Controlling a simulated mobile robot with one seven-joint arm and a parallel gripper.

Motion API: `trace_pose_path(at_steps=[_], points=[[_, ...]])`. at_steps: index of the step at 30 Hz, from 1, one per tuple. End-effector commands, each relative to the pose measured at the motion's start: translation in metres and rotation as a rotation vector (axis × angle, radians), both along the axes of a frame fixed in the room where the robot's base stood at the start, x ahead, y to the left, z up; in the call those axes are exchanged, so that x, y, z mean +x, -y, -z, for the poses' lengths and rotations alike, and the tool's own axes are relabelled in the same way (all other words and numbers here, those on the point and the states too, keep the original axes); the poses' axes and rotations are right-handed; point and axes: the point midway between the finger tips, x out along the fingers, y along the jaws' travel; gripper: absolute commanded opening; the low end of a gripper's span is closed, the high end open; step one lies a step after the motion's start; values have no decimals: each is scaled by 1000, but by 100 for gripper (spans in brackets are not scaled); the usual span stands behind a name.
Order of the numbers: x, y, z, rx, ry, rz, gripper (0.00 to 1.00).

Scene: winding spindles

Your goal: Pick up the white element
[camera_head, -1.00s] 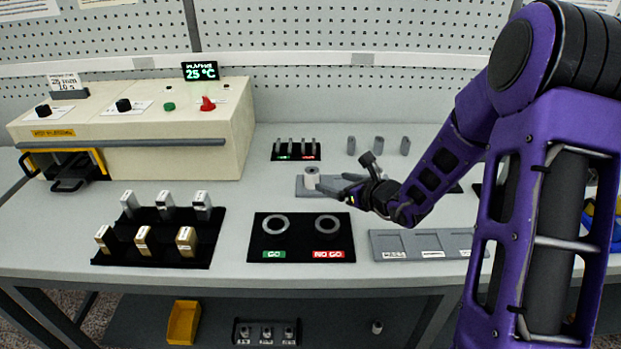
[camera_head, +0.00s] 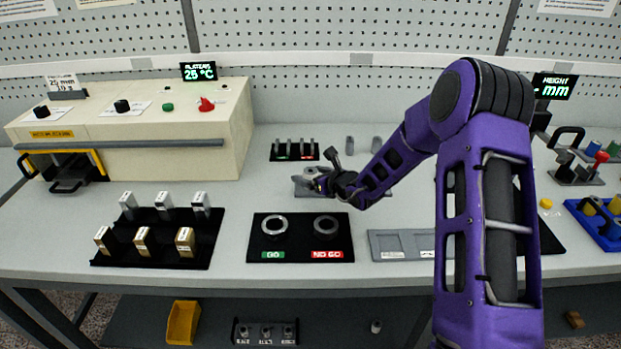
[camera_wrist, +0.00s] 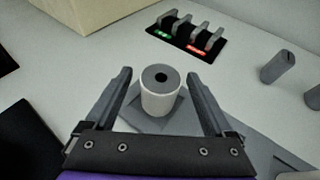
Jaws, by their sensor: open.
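The white element (camera_wrist: 161,97) is a short upright cylinder with a grey top and a dark central hole. It stands on a grey plate (camera_wrist: 192,124) in the wrist view. My gripper (camera_wrist: 162,84) is open, with one finger on each side of the cylinder. I cannot tell whether either finger touches it; gaps show on both sides. In the head view my gripper (camera_head: 312,181) is low over the grey plate (camera_head: 300,188), and the element is mostly hidden by it.
A black rack (camera_wrist: 186,37) with grey pieces stands behind. Grey cylinders (camera_wrist: 277,66) stand to the right. The cream machine (camera_head: 130,130) is at the left. A black GO/NO GO board (camera_head: 300,238) with two rings lies in front.

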Motion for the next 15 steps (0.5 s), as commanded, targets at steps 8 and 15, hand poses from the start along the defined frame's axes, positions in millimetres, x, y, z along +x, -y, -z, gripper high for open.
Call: trace_pose_path(at_steps=[8,15], points=[[0,0,0,0,0,0,66],[0,0,0,0,0,0,23]])
